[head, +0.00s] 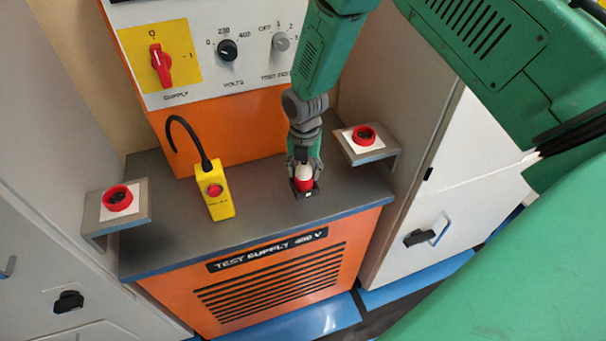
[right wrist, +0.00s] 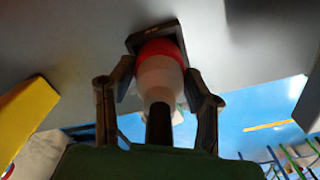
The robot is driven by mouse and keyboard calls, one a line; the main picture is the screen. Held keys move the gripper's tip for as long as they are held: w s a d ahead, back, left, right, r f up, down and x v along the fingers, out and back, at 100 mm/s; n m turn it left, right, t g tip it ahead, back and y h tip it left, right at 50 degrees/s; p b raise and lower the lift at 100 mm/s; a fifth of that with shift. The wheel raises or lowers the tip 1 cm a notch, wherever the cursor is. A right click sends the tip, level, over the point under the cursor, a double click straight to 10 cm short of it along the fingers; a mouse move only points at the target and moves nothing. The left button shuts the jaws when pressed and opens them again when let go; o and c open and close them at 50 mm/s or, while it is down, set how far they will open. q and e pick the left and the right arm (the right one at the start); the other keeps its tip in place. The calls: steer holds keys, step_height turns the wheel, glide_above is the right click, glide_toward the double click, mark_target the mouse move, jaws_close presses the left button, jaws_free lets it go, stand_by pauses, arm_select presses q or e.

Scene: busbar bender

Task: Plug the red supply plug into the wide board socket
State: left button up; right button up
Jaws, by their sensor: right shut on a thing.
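The supply plug, with a red end and a white body, is upright between the fingers of my right gripper (head: 304,170). The plug (head: 304,184) has its red end down at a small dark square holder (head: 305,194) on the grey counter top. In the right wrist view the plug (right wrist: 160,75) has my fingers on both sides, and its red end meets the dark holder (right wrist: 155,36). How deep it sits is hidden. Two red round fittings on white plates stand on side brackets, one left (head: 117,199) and one right (head: 364,136). I cannot tell which is the wide board socket.
A yellow pendant (head: 213,190) with a red button and a black cable stands on the grey counter (head: 260,222), left of my gripper. A control panel with a red supply switch (head: 159,62) is behind. Grey cabinets flank the orange test supply unit (head: 270,285).

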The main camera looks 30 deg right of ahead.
steer(key=shift+r, duration=0.2)
steer(key=shift+r+p, duration=1.4)
steer(key=shift+r, duration=0.05)
step_height(320, 180, up, 5)
steer(key=p, duration=0.4)
steer(key=shift+r, duration=0.1)
